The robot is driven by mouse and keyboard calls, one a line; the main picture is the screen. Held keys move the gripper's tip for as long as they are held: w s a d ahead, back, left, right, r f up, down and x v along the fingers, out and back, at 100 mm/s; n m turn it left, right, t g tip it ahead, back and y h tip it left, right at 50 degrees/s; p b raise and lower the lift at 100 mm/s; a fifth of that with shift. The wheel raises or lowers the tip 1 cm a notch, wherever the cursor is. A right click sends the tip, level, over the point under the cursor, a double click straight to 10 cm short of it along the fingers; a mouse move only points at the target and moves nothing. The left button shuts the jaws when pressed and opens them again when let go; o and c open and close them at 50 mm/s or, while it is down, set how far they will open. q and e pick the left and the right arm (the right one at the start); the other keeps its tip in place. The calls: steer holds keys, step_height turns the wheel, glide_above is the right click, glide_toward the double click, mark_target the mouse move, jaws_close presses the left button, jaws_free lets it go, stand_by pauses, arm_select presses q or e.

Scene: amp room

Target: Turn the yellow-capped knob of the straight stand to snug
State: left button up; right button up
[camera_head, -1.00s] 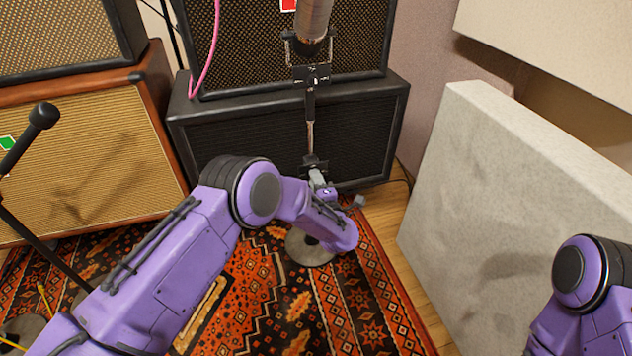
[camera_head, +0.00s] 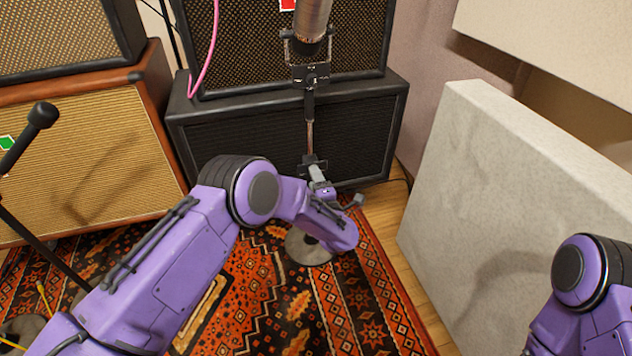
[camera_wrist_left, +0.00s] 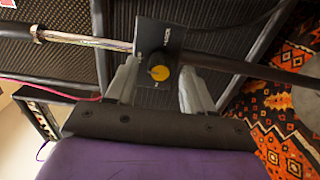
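The straight stand (camera_head: 310,135) rises upright in front of the dark amps, with a microphone (camera_head: 312,22) at its top and a round base (camera_head: 306,250) on the rug. In the left wrist view its tube (camera_wrist_left: 85,39) runs across the picture through a black clutch block (camera_wrist_left: 152,35). The yellow-capped knob (camera_wrist_left: 160,73) faces the camera there. My left gripper (camera_head: 317,180) is at the clutch. In the left wrist view its two grey fingers (camera_wrist_left: 160,88) stand apart on either side of the knob, with visible gaps. My right gripper is out of view.
A black speaker cabinet (camera_head: 270,140) stands close behind the stand. A pale acoustic panel (camera_head: 500,190) leans at the right, near my right arm. Another microphone stand (camera_head: 40,240) is at the left, before a tan amp (camera_head: 90,160). A patterned rug (camera_head: 290,310) covers the floor.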

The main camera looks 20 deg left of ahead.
arm_select(q)
steer(key=p+v, duration=0.3)
steer(key=v, duration=0.7)
steer(key=shift+s+d, duration=0.2)
steer(key=shift+s, duration=0.05)
